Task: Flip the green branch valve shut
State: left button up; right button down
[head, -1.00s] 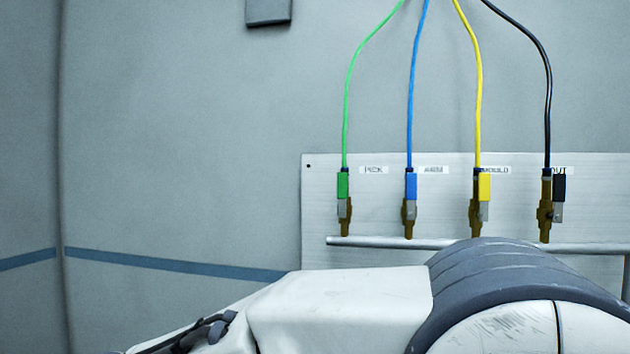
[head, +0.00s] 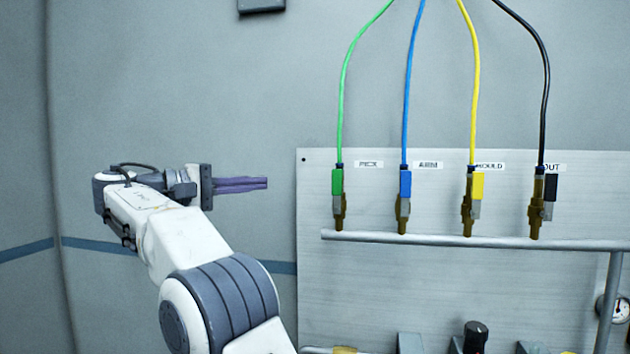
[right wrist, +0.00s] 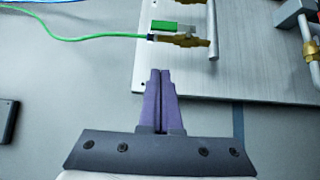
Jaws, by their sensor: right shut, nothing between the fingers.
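The green branch valve (head: 337,187) stands at the left end of the row on the manifold pipe. Its green handle lies along the brass body, in line with the green hose. In the right wrist view the green valve (right wrist: 178,30) lies beyond my fingertips, apart from them. My right gripper (head: 266,183) is shut and empty, with its purple fingers pointing right toward the panel, left of the green valve. It also shows in the right wrist view (right wrist: 160,72), fingers together. My left gripper is not in view.
Blue (head: 404,187), yellow (head: 474,188) and black (head: 549,188) valves stand to the right on the same pipe (head: 430,240), before a metal panel (head: 390,290). A gauge (head: 620,308) sits at the far right.

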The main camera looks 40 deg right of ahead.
jog(key=p, duration=0.1)
send_near(337, 183)
jog(key=w+d, duration=0.3)
jog(key=w, duration=0.1)
jog(key=shift+s+d+r, duration=0.15)
jog(key=shift+s+d, duration=0.5)
jog(key=shift+d, duration=0.15)
jog(key=shift+s+d+r, duration=0.15)
jog(key=shift+s+d, duration=0.5)
jog(key=shift+d, duration=0.2)
